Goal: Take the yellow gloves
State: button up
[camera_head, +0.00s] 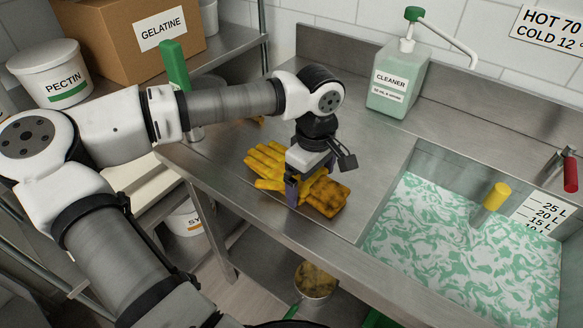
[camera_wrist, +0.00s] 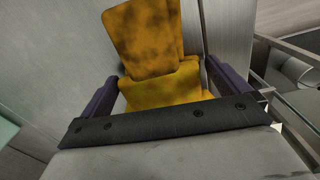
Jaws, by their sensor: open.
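The yellow gloves (camera_head: 267,166) lie on the steel counter, left of the sink, with dark smudges on the cuff end. In the wrist view the yellow gloves (camera_wrist: 148,42) extend from between my fingers up past the fingertips. My gripper (camera_head: 300,190) points down over the middle of the gloves and hides part of them. In the wrist view my gripper (camera_wrist: 158,80) is open, with one purple finger on each side of the yellow material. I cannot tell whether the fingers touch it.
The sink (camera_head: 460,235) at right holds green-white foamy liquid with a yellow-topped item (camera_head: 496,196) in it. A cleaner bottle (camera_head: 398,78) stands behind. The front counter edge is close to my gripper.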

jog(key=shift+f, duration=0.4)
jog(key=c, duration=0.7)
jog(key=shift+c, duration=0.2)
jog(key=shift+r, duration=0.15)
notch_tip(320, 180, up, 20)
jog(key=b, duration=0.2)
jog(key=o, duration=0.4)
jog(key=c, duration=0.8)
